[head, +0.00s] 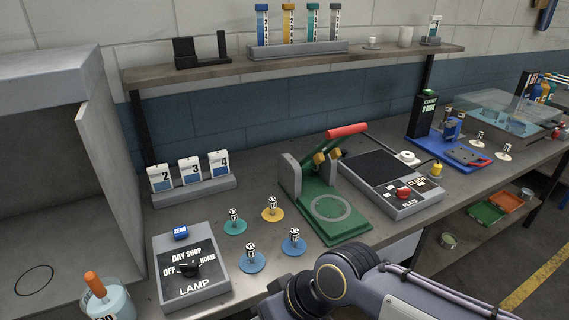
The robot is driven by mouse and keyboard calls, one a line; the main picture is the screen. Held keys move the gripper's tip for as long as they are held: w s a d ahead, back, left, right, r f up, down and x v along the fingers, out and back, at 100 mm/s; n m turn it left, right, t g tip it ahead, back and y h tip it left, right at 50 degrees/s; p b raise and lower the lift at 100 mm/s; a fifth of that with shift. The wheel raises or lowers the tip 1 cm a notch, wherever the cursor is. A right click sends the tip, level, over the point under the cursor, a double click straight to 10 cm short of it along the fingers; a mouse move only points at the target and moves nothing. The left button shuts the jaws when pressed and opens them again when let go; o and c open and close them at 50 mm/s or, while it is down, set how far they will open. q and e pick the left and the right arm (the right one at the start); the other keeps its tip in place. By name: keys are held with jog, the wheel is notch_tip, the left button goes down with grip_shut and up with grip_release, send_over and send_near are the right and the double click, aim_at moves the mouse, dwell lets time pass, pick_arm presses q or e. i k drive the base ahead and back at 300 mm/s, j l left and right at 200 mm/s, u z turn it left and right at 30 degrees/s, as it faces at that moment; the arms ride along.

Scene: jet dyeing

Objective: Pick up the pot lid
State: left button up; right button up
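No pot lid can be told for certain. Several small flat discs with upright labelled knobs lie on the bench: a teal disc (235,227), a yellow disc (273,214), a blue disc (294,246) and another blue disc (252,262). Two pale discs with similar knobs, one of them here (503,155), lie farther right. A pale blue container (113,304) with an orange handle (95,284) on top is cut off at the lower left. Neither gripper is in view; one dark arm of mine crosses the lower right.
A lamp switch box (193,272) stands at the front left, beside an open grey cabinet (93,140). A green press (325,205) with a red handle and a plate device (390,182) fill the middle. A shelf (180,75) runs behind, holding coloured tubes.

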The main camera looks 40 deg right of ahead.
aim_at(344, 154)
jog(key=z, duration=0.4)
jog(key=l+z, duration=0.15)
jog(key=z, duration=0.6)
jog(key=l+z, duration=0.1)
jog(key=z, duration=0.25)
jog(key=i+l, duration=0.15)
jog(key=l, duration=0.25)
jog(key=i+l+z, duration=0.1)
jog(key=l, duration=0.25)
jog(key=i+u, duration=0.1)
jog(key=u, duration=2.6)
jog(key=k+l+z, duration=0.25)
jog(key=l, duration=0.4)
jog(key=k+l+z, duration=0.1)
jog(key=k+l, duration=0.2)
jog(key=k+l+z, duration=0.15)
jog(key=l, duration=0.25)
jog(key=i+l+z, duration=0.15)
jog(key=l, duration=0.4)
jog(key=l+z, duration=0.15)
jog(key=l, duration=0.4)
